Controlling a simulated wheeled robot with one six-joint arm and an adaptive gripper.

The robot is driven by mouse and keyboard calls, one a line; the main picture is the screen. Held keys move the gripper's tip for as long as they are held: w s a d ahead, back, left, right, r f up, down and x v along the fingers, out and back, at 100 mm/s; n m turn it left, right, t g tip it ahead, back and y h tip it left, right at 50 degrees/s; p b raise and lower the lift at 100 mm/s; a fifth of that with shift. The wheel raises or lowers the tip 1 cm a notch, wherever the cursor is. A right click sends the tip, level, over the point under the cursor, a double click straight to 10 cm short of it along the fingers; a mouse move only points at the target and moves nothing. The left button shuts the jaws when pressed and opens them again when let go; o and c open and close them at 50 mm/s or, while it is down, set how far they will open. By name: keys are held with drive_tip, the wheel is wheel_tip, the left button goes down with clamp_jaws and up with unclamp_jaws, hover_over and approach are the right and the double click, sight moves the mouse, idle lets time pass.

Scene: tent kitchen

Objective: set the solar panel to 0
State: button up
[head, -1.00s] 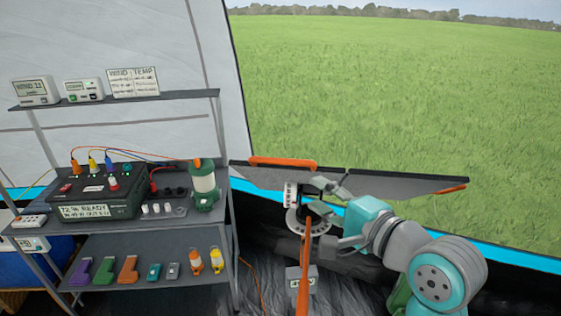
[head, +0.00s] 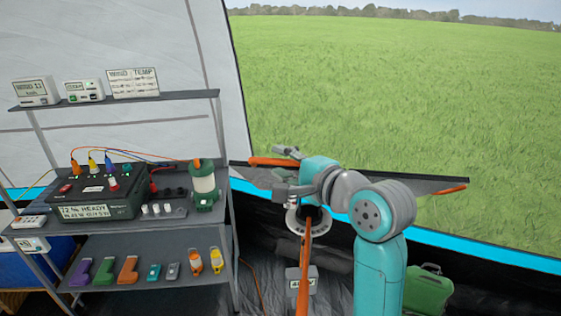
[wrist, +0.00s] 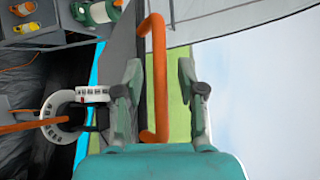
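The solar panel (head: 425,186) is a thin grey slab, seen nearly edge-on along the tent opening. Its orange handle (head: 262,161) is on the left of its far edge; in the wrist view the handle (wrist: 156,75) runs upright between my fingers. My gripper (head: 280,168) is open, one finger on each side of the handle, with gaps visible in the wrist view (wrist: 160,80). Below the panel is a white ring scale (head: 296,220) on an orange post (head: 304,275); it also shows in the wrist view (wrist: 62,98). Its marks are too small to read.
A grey shelf rack (head: 226,240) on the left holds a black power box (head: 100,190), a green lantern (head: 204,185) and small items. A green jerrycan (head: 428,290) stands at the lower right. Open grass lies beyond the panel.

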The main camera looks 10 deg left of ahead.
drive_tip(key=shift+w+a+f, duration=0.1)
drive_tip(key=shift+w+a, duration=0.25)
drive_tip(key=shift+a, duration=0.05)
clamp_jaws()
drive_tip(key=s+f+n+t+y, duration=0.1)
drive_tip(key=s+f, duration=0.3)
drive_tip(key=f, duration=0.4)
drive_tip(key=s+f+n+t+y, duration=0.1)
drive_tip(key=s+f, duration=0.3)
drive_tip(key=f, duration=0.5)
drive_tip(key=shift+s+n, duration=0.3)
drive_tip(key=shift+n, duration=0.3)
